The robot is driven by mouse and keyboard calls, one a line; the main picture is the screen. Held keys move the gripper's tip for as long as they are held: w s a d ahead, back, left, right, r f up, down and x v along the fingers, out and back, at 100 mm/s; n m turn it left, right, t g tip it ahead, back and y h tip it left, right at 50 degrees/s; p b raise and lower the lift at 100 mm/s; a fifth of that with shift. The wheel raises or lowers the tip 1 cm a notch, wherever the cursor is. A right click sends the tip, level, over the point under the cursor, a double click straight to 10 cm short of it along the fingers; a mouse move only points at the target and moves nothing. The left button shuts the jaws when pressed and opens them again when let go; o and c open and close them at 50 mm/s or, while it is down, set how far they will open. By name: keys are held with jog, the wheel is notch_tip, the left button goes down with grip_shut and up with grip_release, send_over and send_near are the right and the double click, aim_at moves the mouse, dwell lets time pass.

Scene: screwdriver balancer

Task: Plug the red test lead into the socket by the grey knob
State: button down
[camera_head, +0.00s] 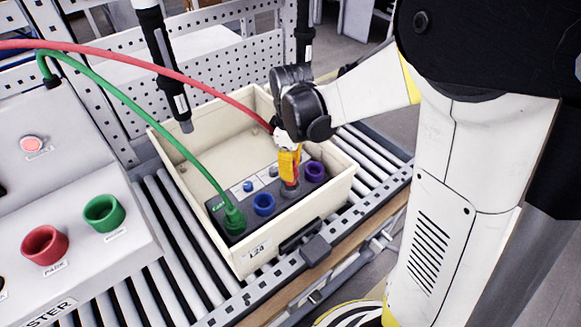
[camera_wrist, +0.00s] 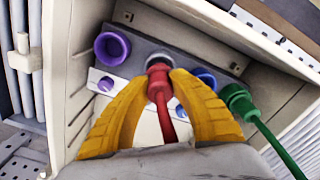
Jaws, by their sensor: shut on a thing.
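My gripper (camera_head: 289,168) has yellow fingers and points down over the panel in the cream box. It is shut on the red test lead (camera_wrist: 159,84), whose plug shows between the fingers in the wrist view. In the head view the red cable (camera_head: 180,76) arcs in from the left to my gripper. I cannot tell whether the plug is seated.
A green plug (camera_head: 234,219) stands at the panel's left end. The box walls (camera_head: 332,205) rise around the panel. A tester console (camera_head: 70,200) stands left; a dark hanging tool (camera_head: 167,65) is behind.

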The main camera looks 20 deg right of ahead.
jog(key=shift+f+b, duration=1.4)
jog(key=shift+f, duration=0.5)
jog(key=c, duration=1.2)
grip_release()
jog(key=shift+o, duration=0.2)
jog(key=shift+r, duration=0.15)
notch_tip(320, 180, up, 12)
jog(key=shift+f, duration=0.1)
jog(key=shift+s, duration=0.1)
jog(key=s+r+m+t, duration=0.1)
jog(key=s+m+t, duration=0.6)
jog(key=s+m, duration=0.3)
jog(key=shift+s, duration=1.25)
